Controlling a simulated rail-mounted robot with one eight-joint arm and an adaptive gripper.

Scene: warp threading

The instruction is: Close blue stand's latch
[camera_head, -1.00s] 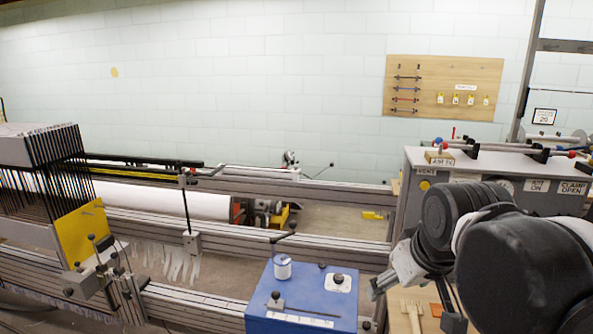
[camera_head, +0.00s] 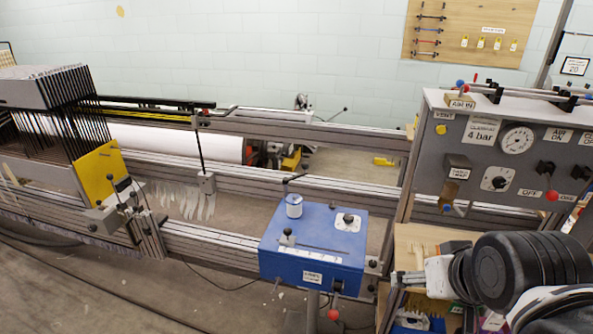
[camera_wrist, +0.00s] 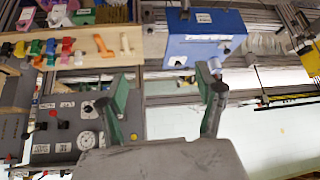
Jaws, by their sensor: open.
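The blue stand (camera_head: 300,262) is a blue box on a post in front of the loom rails. On its top are a white cup (camera_head: 294,205), a slim bar with a grey block (camera_head: 287,240) and a black knob on a white plate (camera_head: 347,222). A lever with a red ball (camera_head: 333,314) hangs at its front. I cannot tell which part is the latch, or its position. My gripper (camera_wrist: 163,90) is open and empty. In the wrist view the blue stand (camera_wrist: 190,48) appears beyond the fingertips, apart from them.
A grey control panel (camera_head: 462,145) with a gauge and levers stands at right. A wooden shelf (camera_head: 415,238) with brushes and small items is below it. The loom's metal rails (camera_head: 225,245) and yellow plate (camera_head: 100,172) lie left. Floor in front of the stand is open.

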